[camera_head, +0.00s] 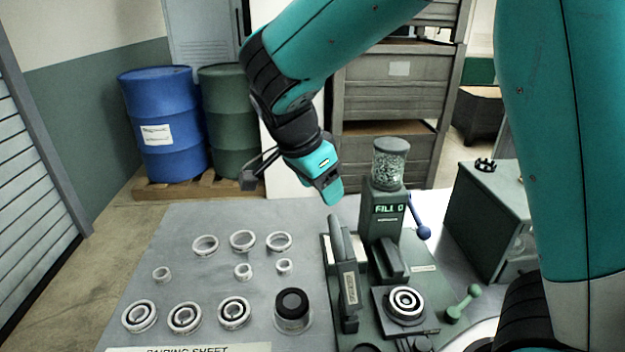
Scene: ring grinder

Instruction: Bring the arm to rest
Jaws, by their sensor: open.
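My gripper (334,186) is at the end of the teal arm, in the air above the back of the grey table (180,235), just left of the machine's display post. Its jaw area is small in this view, and it appears open with nothing held. The arm is bent, reaching in from the upper right with its wrist pointing down. It looks apart from the table and the machine.
The green machine (420,290) carries a bead-filled jar (389,162), a display reading "FILL 0", a blue-handled lever (421,231) and a ring set (405,302). Several metal rings (184,318) and a black-topped cylinder (292,308) stand on the table. Barrels (165,120) stand behind.

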